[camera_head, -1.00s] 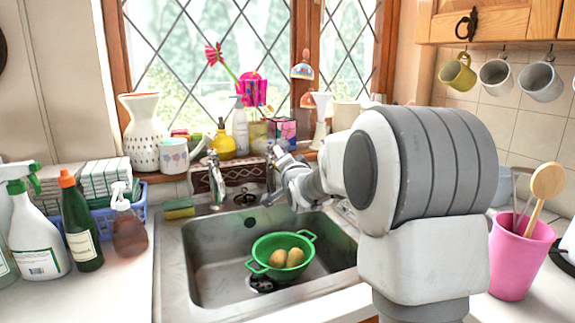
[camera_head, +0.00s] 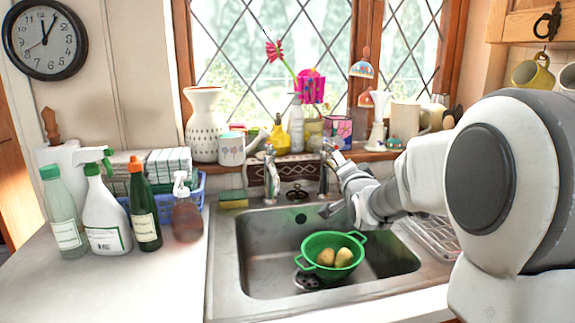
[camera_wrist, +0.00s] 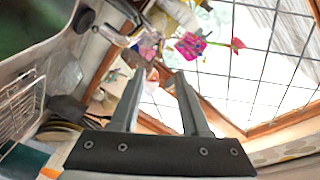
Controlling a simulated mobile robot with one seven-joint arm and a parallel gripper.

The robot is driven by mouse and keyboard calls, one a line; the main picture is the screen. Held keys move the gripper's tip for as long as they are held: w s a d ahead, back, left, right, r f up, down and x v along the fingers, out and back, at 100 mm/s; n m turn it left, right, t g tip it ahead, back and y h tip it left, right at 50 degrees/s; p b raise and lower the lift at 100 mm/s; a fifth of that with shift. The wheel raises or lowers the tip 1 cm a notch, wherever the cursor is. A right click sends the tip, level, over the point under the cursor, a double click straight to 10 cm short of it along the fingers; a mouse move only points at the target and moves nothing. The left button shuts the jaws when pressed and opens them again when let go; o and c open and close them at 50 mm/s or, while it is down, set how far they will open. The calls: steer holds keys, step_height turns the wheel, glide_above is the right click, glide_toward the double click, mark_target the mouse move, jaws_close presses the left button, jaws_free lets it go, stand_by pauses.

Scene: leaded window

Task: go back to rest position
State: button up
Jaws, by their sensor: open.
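In the wrist view my gripper (camera_wrist: 160,74) is open, its two fingers apart with nothing held between them. It points toward the window and the sill. In the head view my arm comes in from the right and its end is over the back right of the sink (camera_head: 250,270), close to the right-hand tap (camera_head: 325,165). Whether it touches the tap is unclear. A green colander (camera_head: 318,243) with brown, potato-like items (camera_head: 343,257) sits in the basin, below and apart from my gripper.
Spray and other bottles (camera_head: 103,215) stand left of the sink. Mugs (camera_head: 533,73) hang at upper right. The front left counter (camera_head: 120,285) is clear.

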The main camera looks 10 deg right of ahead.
steer(key=s+a+f+n+g+y, duration=0.1)
steer(key=s+a+f+n+g, duration=0.25)
steer(key=s, duration=0.95)
steer(key=s+a+f+n+g+p, duration=0.1)
steer(key=s+a+f+n+g, duration=0.3)
steer(key=s, duration=0.8)
steer(key=s+a+f+n+g+y, duration=0.1)
steer(key=s+a+f+n+g, duration=0.3)
steer(key=s, duration=0.9)
step_height(320, 180, up, 18)
steer(key=d+p, duration=0.1)
steer(key=p, duration=1.5)
steer(key=shift+w+n, duration=0.3)
steer(key=shift+n, duration=0.15)
